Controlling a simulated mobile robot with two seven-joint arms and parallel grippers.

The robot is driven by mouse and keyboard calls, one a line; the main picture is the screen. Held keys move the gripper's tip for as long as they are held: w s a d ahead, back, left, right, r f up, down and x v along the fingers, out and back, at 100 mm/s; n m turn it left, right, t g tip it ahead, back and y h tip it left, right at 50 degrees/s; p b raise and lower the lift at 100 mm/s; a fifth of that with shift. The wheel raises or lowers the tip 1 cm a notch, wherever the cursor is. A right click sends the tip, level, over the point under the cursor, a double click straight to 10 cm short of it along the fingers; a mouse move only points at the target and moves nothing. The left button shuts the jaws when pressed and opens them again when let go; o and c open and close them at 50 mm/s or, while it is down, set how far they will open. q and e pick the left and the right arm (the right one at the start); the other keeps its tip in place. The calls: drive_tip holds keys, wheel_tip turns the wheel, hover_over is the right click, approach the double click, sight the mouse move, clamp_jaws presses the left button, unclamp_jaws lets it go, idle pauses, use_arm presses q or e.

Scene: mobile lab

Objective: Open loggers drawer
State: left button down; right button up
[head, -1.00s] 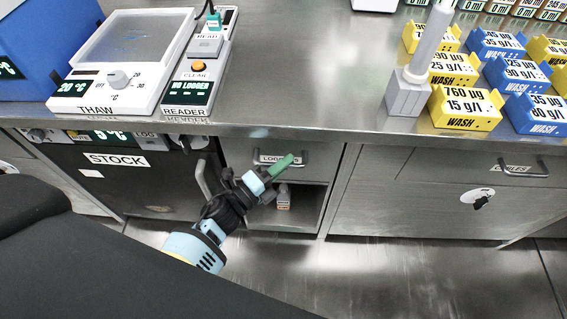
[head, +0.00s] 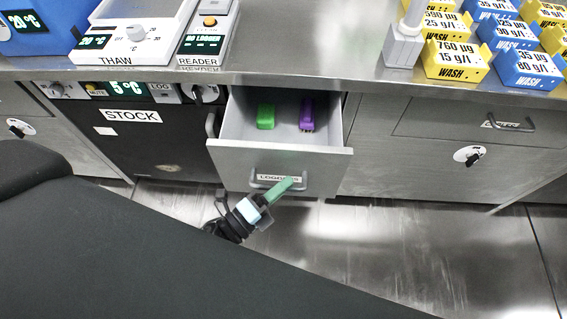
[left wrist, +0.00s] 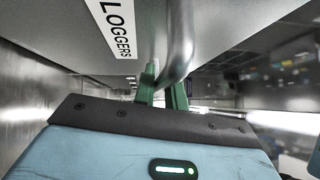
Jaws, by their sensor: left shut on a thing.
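The loggers drawer (head: 240,158) is pulled out from under the bench, with a green logger (head: 266,116) and a purple logger (head: 307,114) lying inside. Its front carries a LOGGERS label, which also shows in the left wrist view (left wrist: 117,25), and a metal bar handle (head: 262,184). My left gripper (head: 290,184) is at the drawer front, its green fingers shut on the handle (left wrist: 176,45). The left wrist view shows the fingers (left wrist: 162,88) around the bar. My right gripper is not in view.
The STOCK fridge (head: 140,135) stands left of the drawer. A closed cabinet with a drawer handle (head: 510,123) is on the right. The bench top (head: 300,55) holds the THAW unit (head: 135,35), the READER (head: 203,45) and several WASH boxes (head: 455,60). Floor in front is clear.

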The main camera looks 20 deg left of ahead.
use_arm(q)
drive_tip(key=s+d, duration=0.1)
drive_tip(key=s, duration=0.5)
drive_tip(key=shift+d, duration=0.4)
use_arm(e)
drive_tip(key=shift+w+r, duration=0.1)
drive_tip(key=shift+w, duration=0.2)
use_arm(q)
drive_tip(key=shift+s, duration=0.1)
drive_tip(key=c, duration=1.5)
unclamp_jaws()
drive_tip(key=shift+o, duration=0.2)
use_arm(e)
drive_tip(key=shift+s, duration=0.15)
use_arm(q)
drive_tip(key=v, duration=0.7)
drive_tip(key=shift+s+a+b, duration=0.25)
drive_tip(key=shift+s+b, duration=0.05)
drive_tip(key=shift+b, duration=0.05)
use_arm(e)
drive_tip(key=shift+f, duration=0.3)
